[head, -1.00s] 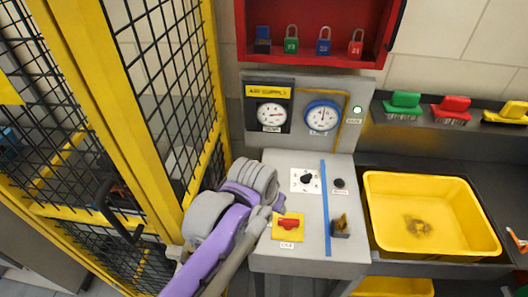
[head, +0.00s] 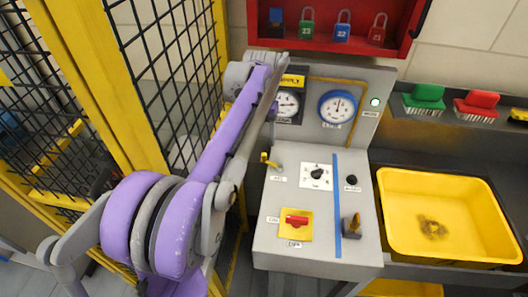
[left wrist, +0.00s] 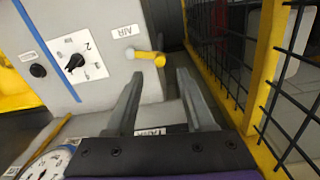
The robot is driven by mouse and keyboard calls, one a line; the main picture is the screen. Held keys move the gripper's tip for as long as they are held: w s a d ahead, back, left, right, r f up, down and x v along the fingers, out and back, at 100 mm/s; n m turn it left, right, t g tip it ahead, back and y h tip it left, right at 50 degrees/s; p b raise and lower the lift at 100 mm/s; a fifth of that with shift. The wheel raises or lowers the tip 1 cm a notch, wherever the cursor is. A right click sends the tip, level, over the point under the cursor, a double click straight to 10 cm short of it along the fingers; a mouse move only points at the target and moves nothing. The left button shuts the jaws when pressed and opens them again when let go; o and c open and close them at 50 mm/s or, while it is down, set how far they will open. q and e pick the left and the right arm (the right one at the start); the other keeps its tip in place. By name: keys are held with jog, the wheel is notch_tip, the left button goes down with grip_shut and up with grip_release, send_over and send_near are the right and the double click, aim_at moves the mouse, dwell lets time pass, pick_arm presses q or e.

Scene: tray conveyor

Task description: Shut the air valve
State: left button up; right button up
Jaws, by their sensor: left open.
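The air valve (head: 269,160) has a small yellow handle and sticks out near the upper left corner of the grey console top. In the left wrist view the valve (left wrist: 146,56) shows beside a label reading AIR, its yellow handle pointing to the right. My left gripper (left wrist: 160,74) is open and empty. In the wrist view its two fingers reach toward the valve, with the handle just beyond and between the tips. In the head view the left arm rises past the console's left side, and its wrist partly covers the gauge panel. My right gripper is not in view.
The console (head: 262,236) also carries a red switch on a yellow plate (head: 296,223), a black rotary knob (head: 317,173) and a key-like switch (head: 351,225). Gauges (head: 337,107) stand behind. A yellow mesh fence (head: 148,85) is close on the left; a yellow tub (head: 390,225) is right.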

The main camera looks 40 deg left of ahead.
pick_arm(q)
notch_tip(320, 180, down, 6)
jog(key=shift+f, duration=0.25)
grip_shut()
dwell(0.3)
